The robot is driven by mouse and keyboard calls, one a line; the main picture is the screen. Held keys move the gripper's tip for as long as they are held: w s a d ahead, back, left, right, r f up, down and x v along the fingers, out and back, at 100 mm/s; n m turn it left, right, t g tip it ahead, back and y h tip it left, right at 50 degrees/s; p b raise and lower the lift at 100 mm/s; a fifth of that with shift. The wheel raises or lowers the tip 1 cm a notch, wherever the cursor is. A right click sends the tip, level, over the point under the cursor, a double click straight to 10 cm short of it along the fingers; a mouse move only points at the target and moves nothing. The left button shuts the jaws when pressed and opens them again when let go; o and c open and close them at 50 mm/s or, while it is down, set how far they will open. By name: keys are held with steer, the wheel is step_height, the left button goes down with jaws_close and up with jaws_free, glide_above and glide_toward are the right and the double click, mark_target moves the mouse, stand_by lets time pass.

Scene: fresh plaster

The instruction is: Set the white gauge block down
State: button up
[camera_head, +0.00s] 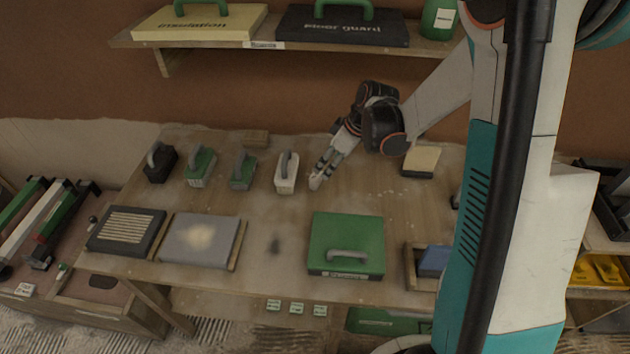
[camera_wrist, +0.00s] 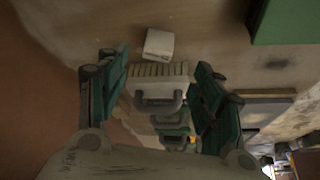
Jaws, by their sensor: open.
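The white gauge block, a small plain pale block, sits on the table right by my fingertips in the head view (camera_head: 315,182). In the wrist view the block (camera_wrist: 159,43) lies just past the fingertips, apart from both fingers, with its face on the tabletop. My gripper (camera_head: 321,172) reaches down and left from the arm, low over the table. In the wrist view my gripper (camera_wrist: 163,68) has its two green-faced fingers spread wide, with nothing held between them.
A white block-like tool with a grey handle (camera_head: 286,172) stands just left of my gripper, with green and black ones further left. A green case (camera_head: 347,242) lies in front. A pale pad (camera_head: 421,161) lies to the right. The table's middle is mostly clear.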

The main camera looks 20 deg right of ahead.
mark_target(316, 175)
steer(key=b+x, duration=0.1)
steer(key=x, duration=0.4)
steer(key=b+x, duration=0.2)
steer(key=x, duration=0.3)
steer(key=shift+w+a+b, duration=0.1)
steer(key=shift+w+b, duration=0.2)
steer(key=shift+b, duration=0.1)
steer(key=c, duration=1.2)
steer(key=shift+r, duration=0.1)
steer(key=shift+c, duration=0.2)
